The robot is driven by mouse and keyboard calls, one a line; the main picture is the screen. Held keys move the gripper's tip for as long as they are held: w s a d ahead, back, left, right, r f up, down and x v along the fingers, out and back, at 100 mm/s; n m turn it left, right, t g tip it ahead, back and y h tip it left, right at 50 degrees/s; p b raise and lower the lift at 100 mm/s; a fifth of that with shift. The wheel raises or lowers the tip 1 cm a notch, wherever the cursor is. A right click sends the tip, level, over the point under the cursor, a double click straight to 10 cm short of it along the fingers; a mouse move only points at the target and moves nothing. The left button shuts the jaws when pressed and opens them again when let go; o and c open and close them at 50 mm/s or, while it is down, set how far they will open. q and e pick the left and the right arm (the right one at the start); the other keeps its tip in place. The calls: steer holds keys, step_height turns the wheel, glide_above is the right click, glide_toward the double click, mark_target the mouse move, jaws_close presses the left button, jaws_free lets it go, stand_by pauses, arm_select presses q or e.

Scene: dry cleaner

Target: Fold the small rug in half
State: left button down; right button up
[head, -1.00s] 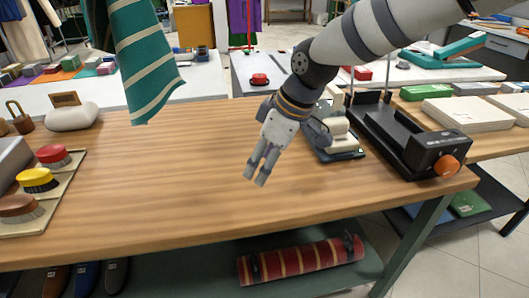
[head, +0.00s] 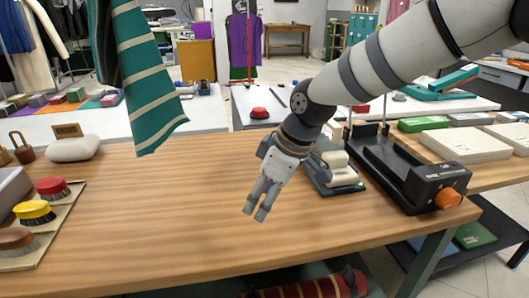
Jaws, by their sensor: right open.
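A teal cloth with cream stripes (head: 150,85), which looks like the small rug, hangs in the air at the upper left, above the back of the wooden table (head: 180,220). Its top runs out of the picture, so what holds it is hidden. A darker green part hangs behind its left edge. My right gripper (head: 256,212) is open and empty, pointing down over the middle of the table, to the right of the cloth and apart from it. My left gripper is out of the picture.
Brushes (head: 35,212) stand on a board at the left. A pale stone-like block (head: 72,149) is behind them. A black device with an orange knob (head: 420,185) and a tape dispenser (head: 335,172) stand at the right. A red striped roll (head: 310,288) lies below. The table's middle is clear.

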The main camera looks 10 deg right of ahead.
stand_by(0.7)
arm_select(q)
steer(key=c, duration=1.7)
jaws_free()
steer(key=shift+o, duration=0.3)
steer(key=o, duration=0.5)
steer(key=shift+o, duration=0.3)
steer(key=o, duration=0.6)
